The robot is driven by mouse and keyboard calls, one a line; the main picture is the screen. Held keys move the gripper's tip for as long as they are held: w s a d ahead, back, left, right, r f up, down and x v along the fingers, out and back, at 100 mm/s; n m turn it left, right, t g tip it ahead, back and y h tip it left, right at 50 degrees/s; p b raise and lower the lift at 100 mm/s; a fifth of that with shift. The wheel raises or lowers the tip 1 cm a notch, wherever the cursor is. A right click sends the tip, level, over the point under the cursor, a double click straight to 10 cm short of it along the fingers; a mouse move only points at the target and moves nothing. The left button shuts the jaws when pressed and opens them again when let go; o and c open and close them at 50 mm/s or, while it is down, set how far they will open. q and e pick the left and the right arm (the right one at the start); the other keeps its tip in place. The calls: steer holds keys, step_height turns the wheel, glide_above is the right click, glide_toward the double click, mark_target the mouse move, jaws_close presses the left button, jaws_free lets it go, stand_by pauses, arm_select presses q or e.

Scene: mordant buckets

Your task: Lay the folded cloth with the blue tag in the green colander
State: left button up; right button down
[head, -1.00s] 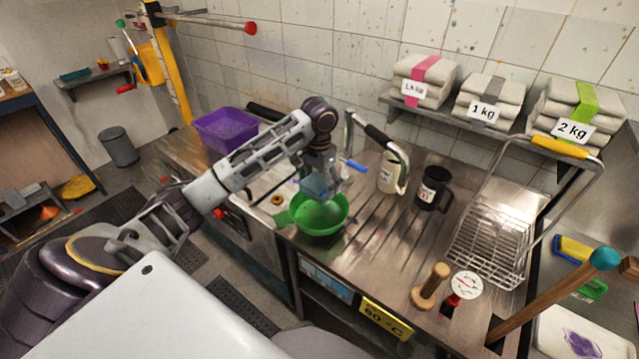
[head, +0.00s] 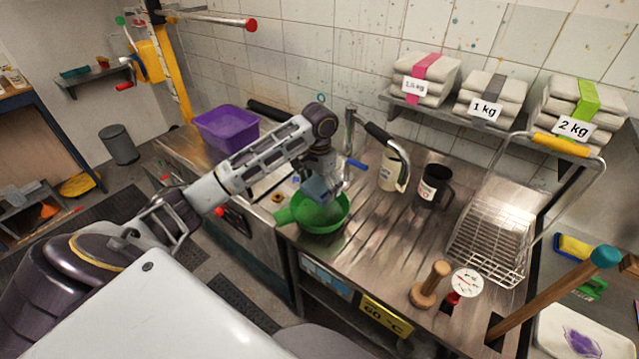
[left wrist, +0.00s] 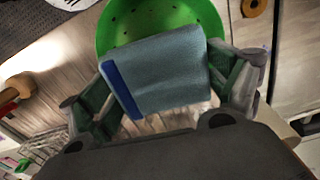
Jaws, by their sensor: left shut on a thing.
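The folded cloth (left wrist: 170,70) is grey-blue with a dark blue tag (left wrist: 122,90) along one edge. It is held between the fingers of my left gripper (left wrist: 168,92), and it also shows in the head view (head: 316,191). My left gripper (head: 322,178) points down over the green colander (head: 318,222), which stands on the steel counter. In the left wrist view the colander's perforated bowl (left wrist: 122,24) lies beyond the cloth. The cloth hides part of the bowl, and I cannot tell whether the two touch. My right gripper is not in view.
A faucet (head: 386,140), a cream jug (head: 388,172) and a black mug (head: 433,188) stand right of the colander. A purple tub (head: 226,130) is behind left. A wire rack (head: 490,245) is at the right. The ribbed drainboard between is mostly clear.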

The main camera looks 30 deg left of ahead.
arm_select(q)
step_height(320, 180, down, 6)
stand_by(1.1)
steer(key=shift+f, duration=0.1)
steer(key=o, duration=0.9)
steer(key=shift+o, duration=0.2)
steer(key=shift+r, duration=6)
steer(key=shift+s, duration=0.15)
